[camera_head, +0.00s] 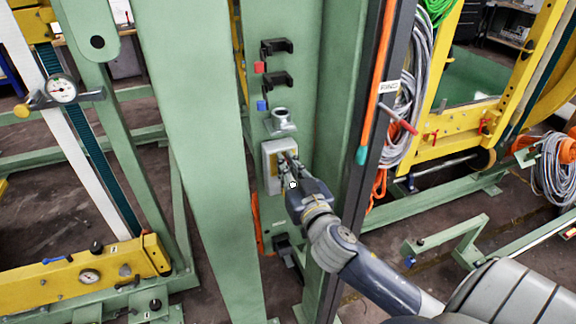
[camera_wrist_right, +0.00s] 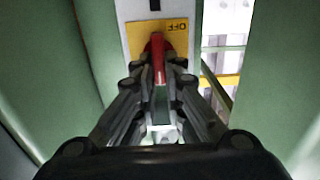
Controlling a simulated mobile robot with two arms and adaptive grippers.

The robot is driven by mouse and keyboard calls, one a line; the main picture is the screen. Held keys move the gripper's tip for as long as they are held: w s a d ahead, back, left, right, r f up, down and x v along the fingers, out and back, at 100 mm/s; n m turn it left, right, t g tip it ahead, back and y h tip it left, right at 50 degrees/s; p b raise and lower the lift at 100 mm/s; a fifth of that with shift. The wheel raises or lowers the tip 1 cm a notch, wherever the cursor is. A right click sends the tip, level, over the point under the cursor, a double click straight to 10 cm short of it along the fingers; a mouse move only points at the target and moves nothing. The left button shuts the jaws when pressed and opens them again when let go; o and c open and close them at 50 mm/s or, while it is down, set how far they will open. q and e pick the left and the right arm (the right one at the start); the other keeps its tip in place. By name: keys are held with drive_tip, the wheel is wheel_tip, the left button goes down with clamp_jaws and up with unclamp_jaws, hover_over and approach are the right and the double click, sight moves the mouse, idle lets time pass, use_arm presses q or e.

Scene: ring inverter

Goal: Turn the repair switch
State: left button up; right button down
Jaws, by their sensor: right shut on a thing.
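The repair switch is a red knob (camera_wrist_right: 157,58) on a yellow plate (camera_wrist_right: 172,36) marked "OFF", seen in the right wrist view. Its grey-white box (camera_head: 269,168) is fixed to the green column in the head view, with the knob hidden there by my gripper. My right gripper (camera_head: 288,158) reaches the front of the box from the lower right. In the right wrist view its two fingers (camera_wrist_right: 158,80) are closed on the red knob, one on each side. My left gripper is in neither view.
A grey round fitting (camera_head: 281,122) sits just above the switch box, with black hooks (camera_head: 277,80) higher up. Green column walls stand close on both sides. An orange tube (camera_head: 378,75) and coiled grey cables (camera_head: 405,100) hang to the right.

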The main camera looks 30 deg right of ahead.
drive_tip(key=shift+n, duration=0.3)
drive_tip(key=n+p, duration=0.1)
drive_tip(key=n, duration=0.3)
drive_tip(key=a+n+p, duration=0.1)
drive_tip(key=n+p, duration=0.1)
drive_tip(key=n, duration=0.3)
drive_tip(key=f+n+p, duration=0.1)
drive_tip(key=n, duration=0.4)
drive_tip(key=shift+w+a+f+p, duration=0.1)
drive_tip(key=shift+w+a+p, duration=0.2)
drive_tip(key=shift+a, duration=0.1)
drive_tip(key=shift+f+n+p, duration=0.25)
drive_tip(key=shift+n+p, duration=0.05)
drive_tip(key=shift+n, duration=1.3)
drive_tip(key=c, duration=1.7)
unclamp_jaws()
drive_tip(key=shift+f, duration=0.1)
